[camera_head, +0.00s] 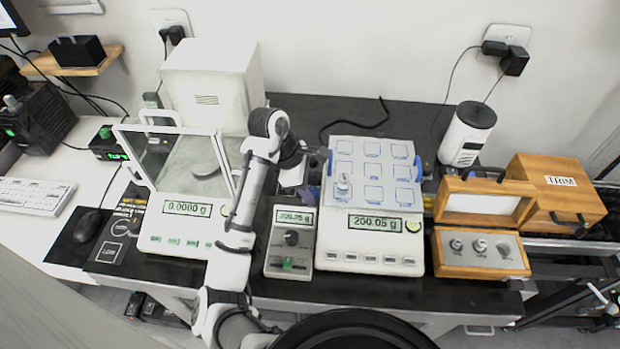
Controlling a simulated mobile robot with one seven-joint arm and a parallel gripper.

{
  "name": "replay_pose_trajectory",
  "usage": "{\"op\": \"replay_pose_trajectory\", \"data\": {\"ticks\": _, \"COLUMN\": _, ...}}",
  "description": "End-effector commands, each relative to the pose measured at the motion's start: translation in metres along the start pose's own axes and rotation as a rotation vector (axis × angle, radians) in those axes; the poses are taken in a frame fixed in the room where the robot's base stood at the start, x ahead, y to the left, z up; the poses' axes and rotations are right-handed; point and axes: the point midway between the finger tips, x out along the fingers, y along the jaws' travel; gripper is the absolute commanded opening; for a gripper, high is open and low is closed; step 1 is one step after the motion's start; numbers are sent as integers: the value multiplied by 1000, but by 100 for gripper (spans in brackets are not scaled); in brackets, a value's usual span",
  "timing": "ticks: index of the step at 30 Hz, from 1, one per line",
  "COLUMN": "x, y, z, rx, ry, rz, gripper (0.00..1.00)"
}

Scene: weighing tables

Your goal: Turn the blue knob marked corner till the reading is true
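The right-hand balance (335,258) has a white pan marked with several blue-outlined squares, and its display (375,223) reads 200.05 g. A small metal weight (343,186) stands on the left side of the pan. A blue knob (329,163) sits at the pan's left edge and another blue part (418,168) at its right edge; I cannot read a "corner" mark on either. My gripper (320,160) is at the left blue knob, pointing right. Its fingers are small and partly hidden, so I cannot tell whether they touch or grip the knob.
A grey control box (275,262) also reads 200.05 g. The left balance (155,235), with a glass draft shield, reads 0.0000 g. Black tabletop behind the pan is mostly clear.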

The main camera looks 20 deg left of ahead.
Motion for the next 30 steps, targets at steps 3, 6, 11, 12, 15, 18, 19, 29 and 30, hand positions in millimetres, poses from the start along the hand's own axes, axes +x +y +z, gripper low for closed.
{"op": "replay_pose_trajectory", "data": {"ticks": 3, "x": 2, "y": -3, "z": 0, "rx": -1, "ry": -1, "rz": 1, "gripper": 39}}
{"op": "replay_pose_trajectory", "data": {"ticks": 6, "x": 2, "y": -4, "z": 1, "rx": -1, "ry": -1, "rz": 1, "gripper": 39}}
{"op": "replay_pose_trajectory", "data": {"ticks": 11, "x": 2, "y": -4, "z": 1, "rx": 0, "ry": -1, "rz": 1, "gripper": 39}}
{"op": "replay_pose_trajectory", "data": {"ticks": 12, "x": 2, "y": -4, "z": 1, "rx": 0, "ry": -1, "rz": 1, "gripper": 35}}
{"op": "replay_pose_trajectory", "data": {"ticks": 15, "x": 2, "y": -4, "z": 1, "rx": 0, "ry": -1, "rz": 1, "gripper": 22}}
{"op": "replay_pose_trajectory", "data": {"ticks": 18, "x": 2, "y": -4, "z": 1, "rx": 0, "ry": -1, "rz": 0, "gripper": 9}}
{"op": "replay_pose_trajectory", "data": {"ticks": 19, "x": 2, "y": -4, "z": 1, "rx": 0, "ry": -1, "rz": 0, "gripper": 7}}
{"op": "replay_pose_trajectory", "data": {"ticks": 29, "x": 2, "y": -3, "z": 1, "rx": 123, "ry": 0, "rz": -52, "gripper": 7}}
{"op": "replay_pose_trajectory", "data": {"ticks": 30, "x": 2, "y": -3, "z": 1, "rx": 124, "ry": 0, "rz": -52, "gripper": 7}}
